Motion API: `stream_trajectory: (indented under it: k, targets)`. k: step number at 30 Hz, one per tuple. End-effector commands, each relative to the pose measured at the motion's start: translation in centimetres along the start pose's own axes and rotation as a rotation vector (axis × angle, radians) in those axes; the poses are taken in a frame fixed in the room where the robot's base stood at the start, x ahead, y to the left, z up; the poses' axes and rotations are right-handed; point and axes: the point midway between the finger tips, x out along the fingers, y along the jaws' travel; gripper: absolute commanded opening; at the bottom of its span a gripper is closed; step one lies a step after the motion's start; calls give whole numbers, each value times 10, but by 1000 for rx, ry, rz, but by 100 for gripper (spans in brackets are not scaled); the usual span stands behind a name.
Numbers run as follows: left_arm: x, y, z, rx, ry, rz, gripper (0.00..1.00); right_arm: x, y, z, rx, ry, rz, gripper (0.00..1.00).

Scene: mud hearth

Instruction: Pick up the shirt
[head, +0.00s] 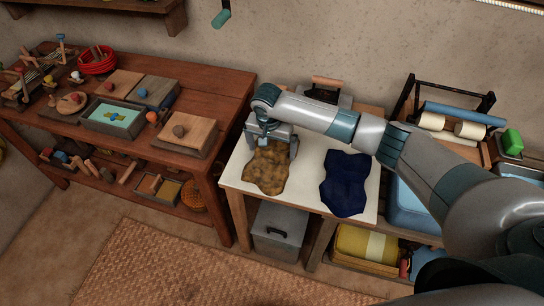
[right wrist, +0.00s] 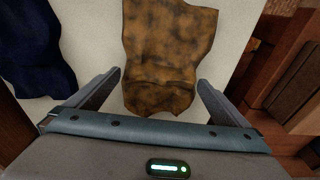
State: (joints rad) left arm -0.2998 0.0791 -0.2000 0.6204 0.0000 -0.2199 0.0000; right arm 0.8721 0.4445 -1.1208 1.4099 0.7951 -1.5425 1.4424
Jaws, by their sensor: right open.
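Two cloth pieces lie flat on the white-topped table (head: 312,161). One is a mottled brown-and-ochre, shirt-like cloth (head: 266,172) at the table's left. The other is a dark navy cloth (head: 345,183) to its right; I cannot tell which is the shirt. My right gripper (head: 270,150) is open above the far end of the brown cloth. In the right wrist view, the brown cloth (right wrist: 165,50) lies between and beyond the open fingers, and they do not visibly grip it. The navy cloth (right wrist: 32,50) shows at upper left. My left gripper is not in view.
A wooden workbench (head: 228,84) with trays, blocks and a red coil stands at the left. A grey metal box (head: 279,228) sits under the white-topped table. Rolls and blue bins (head: 407,204) are at the right. A woven rug (head: 170,265) covers the floor in front.

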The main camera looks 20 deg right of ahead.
Motion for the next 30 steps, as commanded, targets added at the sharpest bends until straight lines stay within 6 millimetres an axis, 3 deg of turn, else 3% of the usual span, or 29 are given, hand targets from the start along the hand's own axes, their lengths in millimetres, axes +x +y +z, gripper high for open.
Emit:
stream_trajectory:
  k: [17, 20, 30]
  targets:
    - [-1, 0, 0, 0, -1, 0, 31, 7, 0, 0, -1, 1, -1, 100]
    - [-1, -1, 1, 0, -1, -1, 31, 7, 0, 0, 0, 1, -1, 79]
    - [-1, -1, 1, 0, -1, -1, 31, 6, -1, 0, 0, 1, -2, 79]
